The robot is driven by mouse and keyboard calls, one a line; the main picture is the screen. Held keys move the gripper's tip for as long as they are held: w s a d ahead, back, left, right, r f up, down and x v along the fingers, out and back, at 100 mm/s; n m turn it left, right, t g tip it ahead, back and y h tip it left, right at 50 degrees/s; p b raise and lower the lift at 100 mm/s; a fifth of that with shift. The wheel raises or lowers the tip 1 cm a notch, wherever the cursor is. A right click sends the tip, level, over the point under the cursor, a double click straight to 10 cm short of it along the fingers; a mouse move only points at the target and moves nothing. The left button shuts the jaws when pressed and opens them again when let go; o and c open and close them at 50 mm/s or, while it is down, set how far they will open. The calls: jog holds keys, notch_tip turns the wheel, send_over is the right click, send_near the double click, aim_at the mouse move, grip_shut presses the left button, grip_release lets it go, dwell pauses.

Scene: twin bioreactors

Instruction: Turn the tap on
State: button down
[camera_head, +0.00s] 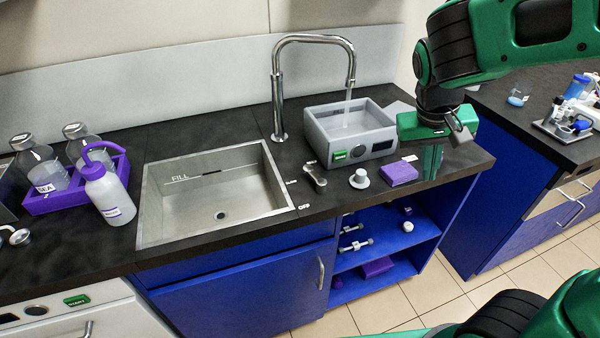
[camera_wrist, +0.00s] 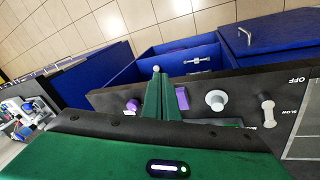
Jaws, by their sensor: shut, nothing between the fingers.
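The chrome tap (camera_head: 278,100) arches over the counter behind the sink. Its spout points down over a grey box-shaped basin (camera_head: 318,137), and a thin pale stream shows below the spout. The small grey lever handle (camera_head: 315,177) lies on the counter right of the sink, near printed labels including OFF. It also shows at the right in the wrist view (camera_wrist: 268,112). My gripper (camera_head: 432,163) points down over the counter's right end, right of the handle and apart from it. Its green fingers (camera_wrist: 160,98) are together and empty.
A round pale knob (camera_head: 359,179) and a purple block (camera_head: 399,173) sit between the handle and my gripper. The sink (camera_head: 216,190) is left of the handle. A purple rack (camera_head: 72,190) with bottles stands farther left. Open blue shelves (camera_head: 385,250) are below.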

jog(key=w+a+n+t, duration=0.1)
jog(key=w+a+n, duration=0.15)
jog(key=a, duration=0.55)
jog(key=w+a+n+t, duration=0.1)
jog(key=w+a, duration=0.2)
jog(key=a, duration=0.5)
jog(key=n+t, duration=0.3)
send_near(308, 172)
jog(key=s+a+r, duration=0.1)
jog(key=s+a, duration=0.3)
jog(key=a, duration=0.1)
jog(key=shift+m, duration=0.25)
jog(key=x, duration=0.9)
jog(key=shift+w+f, duration=0.1)
jog(key=shift+w, duration=0.2)
jog(key=shift+w+d, duration=0.25)
jog(key=shift+d, duration=0.25)
jog(key=shift+w+d, duration=0.25)
jog(key=shift+d, duration=0.25)
jog(key=shift+w+d, duration=0.4)
jog(key=shift+d, duration=0.3)
jog(key=shift+w+d+m+h, duration=0.4)
jog(key=shift+w+d+m, duration=0.1)
jog(key=shift+m, duration=0.3)
